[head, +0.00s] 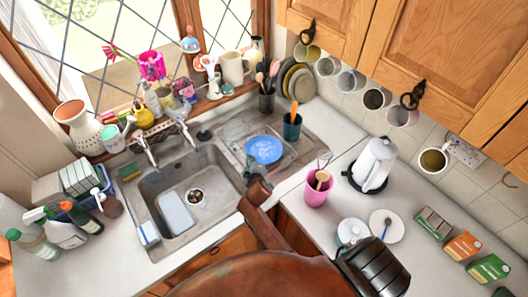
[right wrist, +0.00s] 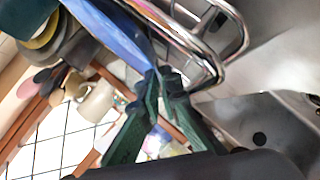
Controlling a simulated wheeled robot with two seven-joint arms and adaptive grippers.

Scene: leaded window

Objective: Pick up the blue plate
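The blue plate (head: 263,150) sits tilted at the wire dish rack on the drainer, right of the sink. My right gripper (head: 256,177) is at its near edge. In the right wrist view the plate (right wrist: 112,35) fills the upper left, seen nearly edge-on. The green fingers of my right gripper (right wrist: 161,80) come close together there, with the plate's edge running in between their dark tips. The gripper looks shut on that edge. The fingers hide the gripped part. My left gripper is not in view.
The wire rack (right wrist: 215,35) is very close to the fingers. The sink (head: 195,195) lies to the left. A dark green utensil cup (head: 291,130) stands just right of the plate, and a pink cup (head: 317,194) is nearer. Stacked plates (head: 298,84) stand behind.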

